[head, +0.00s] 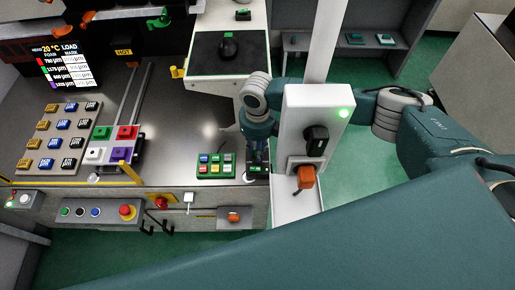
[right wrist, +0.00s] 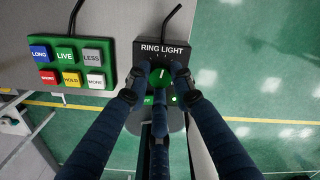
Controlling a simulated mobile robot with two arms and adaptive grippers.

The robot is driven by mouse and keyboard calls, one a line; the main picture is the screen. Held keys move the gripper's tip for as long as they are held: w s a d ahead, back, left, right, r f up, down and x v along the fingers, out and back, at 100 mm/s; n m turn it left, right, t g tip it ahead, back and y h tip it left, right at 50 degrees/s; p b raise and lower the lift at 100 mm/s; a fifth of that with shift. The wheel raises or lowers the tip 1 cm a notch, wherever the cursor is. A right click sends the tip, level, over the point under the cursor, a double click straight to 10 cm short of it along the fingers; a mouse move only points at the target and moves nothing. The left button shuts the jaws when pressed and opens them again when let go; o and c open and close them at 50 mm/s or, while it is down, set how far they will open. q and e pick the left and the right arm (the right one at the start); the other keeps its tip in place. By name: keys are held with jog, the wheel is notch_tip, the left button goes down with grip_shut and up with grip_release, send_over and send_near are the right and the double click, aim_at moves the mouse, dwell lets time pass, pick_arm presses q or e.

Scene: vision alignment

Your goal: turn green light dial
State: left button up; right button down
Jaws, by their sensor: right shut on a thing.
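The green dial (right wrist: 161,75) sits on a dark box labelled RING LIGHT, the ring light box (right wrist: 150,48), in the right wrist view. A short white mark shows on the dial's face, tilted slightly right of straight up. My right gripper (right wrist: 160,84) is shut on the dial, with fingers on its left, right and lower sides. In the head view my right gripper (head: 258,160) reaches down to the box (head: 258,171) at the table's right end and hides the dial. A small green light glows below the dial. My left gripper is not in view.
A green button pad (right wrist: 72,62) with several coloured buttons lies just left of the box. A white post with a panel (head: 309,125) stands close right of my right gripper. The grey table top (head: 190,140) has bare room left of the pad.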

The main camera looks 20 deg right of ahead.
jog(key=shift+w+r, duration=0.1)
jog(key=c, duration=1.5)
grip_release()
notch_tip(320, 180, up, 12)
jog(key=shift+f, duration=0.1)
jog(key=shift+d, duration=0.1)
